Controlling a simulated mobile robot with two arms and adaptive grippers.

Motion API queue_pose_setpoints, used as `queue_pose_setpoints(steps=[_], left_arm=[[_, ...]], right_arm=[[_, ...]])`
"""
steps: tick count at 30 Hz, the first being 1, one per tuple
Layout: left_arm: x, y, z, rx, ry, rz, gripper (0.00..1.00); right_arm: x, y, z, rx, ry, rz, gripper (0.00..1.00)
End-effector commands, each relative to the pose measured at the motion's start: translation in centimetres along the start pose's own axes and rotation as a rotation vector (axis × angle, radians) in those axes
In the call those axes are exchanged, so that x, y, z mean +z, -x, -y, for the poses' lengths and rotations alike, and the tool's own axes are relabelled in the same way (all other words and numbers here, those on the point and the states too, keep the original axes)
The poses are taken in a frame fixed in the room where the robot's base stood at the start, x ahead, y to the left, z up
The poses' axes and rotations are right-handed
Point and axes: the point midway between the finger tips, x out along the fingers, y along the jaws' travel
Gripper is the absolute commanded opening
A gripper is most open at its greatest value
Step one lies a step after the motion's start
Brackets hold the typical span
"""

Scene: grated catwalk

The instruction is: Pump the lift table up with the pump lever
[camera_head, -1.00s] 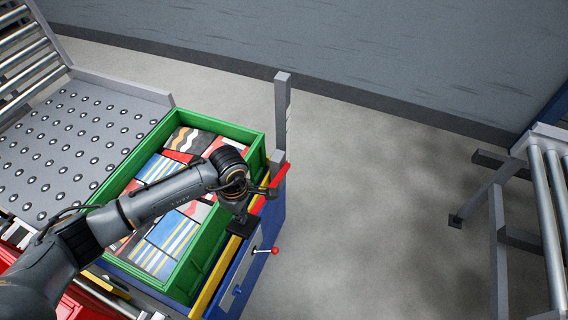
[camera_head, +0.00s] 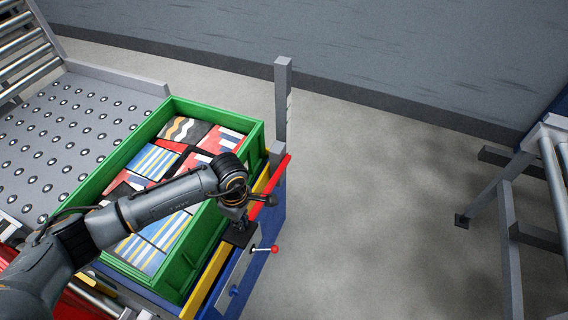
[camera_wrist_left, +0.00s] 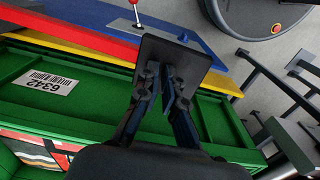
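The lift table shows its blue side (camera_head: 233,296) and a yellow edge (camera_head: 207,285). A short lever with a red ball knob (camera_head: 274,250) sticks out from the blue side; the knob also shows in the wrist view (camera_wrist_left: 133,2). My left gripper (camera_head: 240,224) points down over the table's near edge. A dark square plate (camera_wrist_left: 184,58) lies at its fingertips (camera_wrist_left: 160,80), overlapped by the fingers. Whether the plate is the pump lever's end, and whether the fingers clamp it or only touch it, I cannot tell. My right gripper is out of view.
A green crate (camera_head: 255,140) with several patterned boxes stands on the table, left of the gripper. A grey post (camera_head: 282,105) rises behind it. A ball-top table (camera_head: 60,150) is at left, a roller conveyor (camera_head: 553,190) at right. The floor between is clear.

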Motion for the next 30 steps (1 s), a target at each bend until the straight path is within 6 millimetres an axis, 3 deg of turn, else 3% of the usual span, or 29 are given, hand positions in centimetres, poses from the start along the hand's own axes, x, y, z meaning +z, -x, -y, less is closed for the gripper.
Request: queue_pose_setpoints(steps=[1,23,27,30], left_arm=[[-0.1,-1.9,-0.1,0.006,0.002,-0.002,0.0],[-0.1,-14.0,0.4,-0.012,0.001,-0.004,0.0],[-0.2,-16.2,0.4,-0.015,0.003,-0.005,0.0],[-0.2,-14.6,0.4,-0.013,0.003,-0.005,0.0]], right_arm=[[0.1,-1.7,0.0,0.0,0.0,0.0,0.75],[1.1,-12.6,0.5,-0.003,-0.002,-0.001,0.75],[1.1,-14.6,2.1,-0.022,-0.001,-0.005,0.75],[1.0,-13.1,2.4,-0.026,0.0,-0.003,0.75]])
